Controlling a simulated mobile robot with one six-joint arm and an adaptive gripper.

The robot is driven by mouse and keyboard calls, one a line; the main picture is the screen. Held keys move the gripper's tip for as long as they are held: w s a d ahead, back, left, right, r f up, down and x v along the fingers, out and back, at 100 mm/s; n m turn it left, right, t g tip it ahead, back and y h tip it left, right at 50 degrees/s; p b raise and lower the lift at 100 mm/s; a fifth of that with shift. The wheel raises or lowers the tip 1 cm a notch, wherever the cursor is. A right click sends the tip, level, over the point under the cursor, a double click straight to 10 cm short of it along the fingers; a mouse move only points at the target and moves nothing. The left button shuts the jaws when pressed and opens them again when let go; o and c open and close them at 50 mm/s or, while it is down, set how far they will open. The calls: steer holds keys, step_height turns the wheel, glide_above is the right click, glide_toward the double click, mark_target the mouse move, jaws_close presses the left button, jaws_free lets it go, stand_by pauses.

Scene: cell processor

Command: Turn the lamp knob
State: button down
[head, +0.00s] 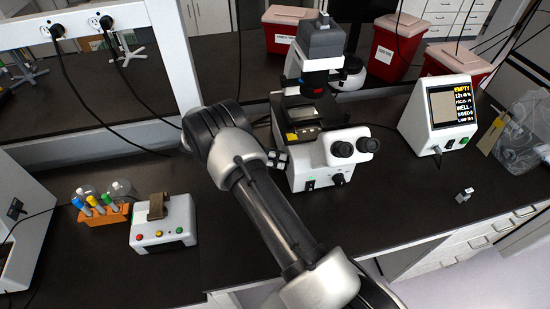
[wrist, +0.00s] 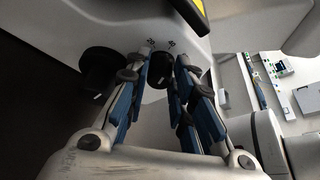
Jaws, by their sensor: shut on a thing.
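The white microscope (head: 318,160) stands on the dark bench, with a black knob (head: 338,180) low on its front. The wrist view shows a small round black knob (wrist: 160,72) on the white housing, with small marks beside it. My gripper (wrist: 163,62) has its blue-padded fingers on either side of this knob and is shut on it. A larger black knob (wrist: 98,68) is just left of the fingers in the wrist view. In the head view my arm crosses in front of the microscope's left side, and I cannot clearly make out the gripper there.
A white box with coloured buttons (head: 163,236) and an orange tube rack (head: 104,218) stand left of my arm. A display unit (head: 438,115) stands to the right, reading "EMPTY". A small grey-white item (head: 464,195) lies on the bench's right. Red bins (head: 395,50) stand behind.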

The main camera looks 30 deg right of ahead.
steer(key=c, duration=1.4)
jaws_free()
steer(key=shift+o, duration=0.2)
steer(key=v, duration=1.2)
steer(key=shift+f, duration=0.1)
